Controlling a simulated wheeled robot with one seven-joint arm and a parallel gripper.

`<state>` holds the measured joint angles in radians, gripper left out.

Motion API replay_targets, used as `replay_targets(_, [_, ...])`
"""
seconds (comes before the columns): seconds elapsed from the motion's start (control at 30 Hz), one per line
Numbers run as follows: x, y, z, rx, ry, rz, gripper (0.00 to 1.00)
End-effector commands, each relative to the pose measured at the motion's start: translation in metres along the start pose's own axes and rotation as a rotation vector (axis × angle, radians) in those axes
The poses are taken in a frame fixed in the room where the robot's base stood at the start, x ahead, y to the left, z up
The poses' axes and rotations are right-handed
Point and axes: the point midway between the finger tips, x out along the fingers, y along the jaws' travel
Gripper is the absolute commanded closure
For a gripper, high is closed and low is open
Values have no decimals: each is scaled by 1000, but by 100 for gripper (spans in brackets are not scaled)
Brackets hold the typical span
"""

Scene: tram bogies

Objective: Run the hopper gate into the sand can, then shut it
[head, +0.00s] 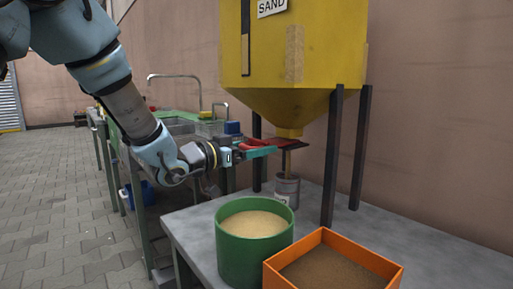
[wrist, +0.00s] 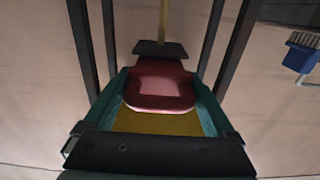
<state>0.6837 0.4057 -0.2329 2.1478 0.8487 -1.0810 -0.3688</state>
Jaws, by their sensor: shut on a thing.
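The yellow hopper (head: 290,65) with its SAND label stands on dark legs above the bench. Under its spout sits the gate, a dark plate (head: 293,145) with a red handle (head: 262,142); the handle also shows in the wrist view (wrist: 160,90). My gripper (head: 268,149) is shut on the red handle, its teal fingers on either side (wrist: 160,100). A thin tan stream of sand (head: 287,162) drops from below the gate into the grey sand can (head: 287,188) under the spout. The sand level inside the can is hidden.
A green round tub (head: 252,245) of pale sand and an orange box (head: 333,262) of brown material stand at the front of the grey bench (head: 440,255). The dark hopper legs (head: 332,160) stand close to the can. A sink with taps (head: 182,118) is behind my arm.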

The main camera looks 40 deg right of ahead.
Motion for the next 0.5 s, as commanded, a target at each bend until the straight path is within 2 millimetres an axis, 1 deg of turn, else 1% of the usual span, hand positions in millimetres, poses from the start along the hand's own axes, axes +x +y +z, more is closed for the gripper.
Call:
replay_targets(0.03, [1,2,0,0,0,6,68])
replay_targets(0.3, [1,3,0,0,0,7,98])
replay_targets(0.33, [1,3,0,0,0,7,100])
replay_targets(0.5, [3,4,0,0,0,9,100])
